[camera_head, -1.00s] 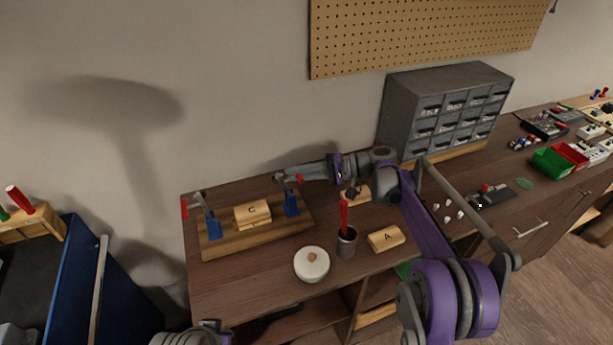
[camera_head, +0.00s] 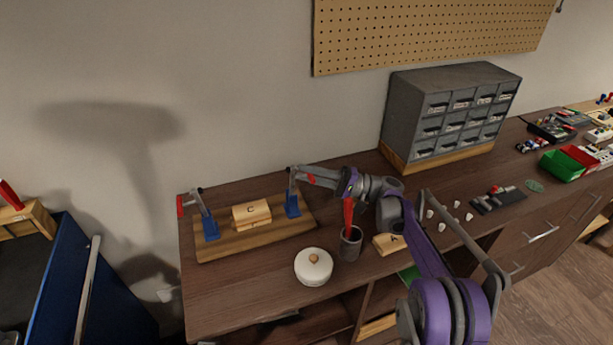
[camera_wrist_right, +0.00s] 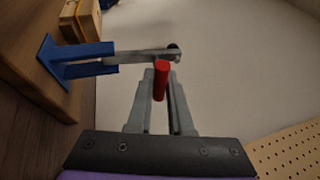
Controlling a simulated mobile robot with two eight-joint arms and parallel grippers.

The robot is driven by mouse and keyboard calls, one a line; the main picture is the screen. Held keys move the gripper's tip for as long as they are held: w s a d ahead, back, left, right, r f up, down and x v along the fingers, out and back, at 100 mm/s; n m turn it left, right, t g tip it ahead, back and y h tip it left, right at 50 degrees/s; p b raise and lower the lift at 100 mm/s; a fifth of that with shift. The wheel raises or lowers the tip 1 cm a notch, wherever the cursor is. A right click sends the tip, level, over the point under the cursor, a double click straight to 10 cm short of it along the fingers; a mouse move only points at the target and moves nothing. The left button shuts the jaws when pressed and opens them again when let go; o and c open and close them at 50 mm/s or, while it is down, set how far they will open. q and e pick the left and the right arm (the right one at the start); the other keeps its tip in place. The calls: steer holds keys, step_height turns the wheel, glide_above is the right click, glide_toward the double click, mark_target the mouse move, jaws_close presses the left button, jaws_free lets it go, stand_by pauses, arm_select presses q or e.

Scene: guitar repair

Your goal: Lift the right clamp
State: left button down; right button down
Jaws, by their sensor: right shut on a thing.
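The right clamp has a blue base (camera_head: 293,206) and a grey arm that stands up from it at the right end of the wooden board (camera_head: 258,240). Its red handle (camera_head: 311,179) shows at my right gripper (camera_head: 303,176). In the right wrist view, the red handle (camera_wrist_right: 161,80) lies between the fingers of my right gripper (camera_wrist_right: 161,88), which is shut on it. The blue base (camera_wrist_right: 80,65) and grey arm (camera_wrist_right: 145,55) also show there. The left clamp (camera_head: 208,222), with a red handle, stands at the board's left end. My left gripper is out of view.
A wooden block marked C (camera_head: 252,215) sits on the board between the clamps. A round white-lidded pot (camera_head: 313,268), a grey cup (camera_head: 350,246) with a red-handled tool, and a block marked A (camera_head: 386,245) stand nearby. A drawer cabinet (camera_head: 440,110) stands behind.

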steer(key=shift+f, duration=0.1)
stand_by(0.3)
steer(key=c, duration=0.8)
jaws_free()
steer(key=shift+c, duration=0.2)
steer(key=v, duration=0.7)
steer(key=shift+d, duration=0.25)
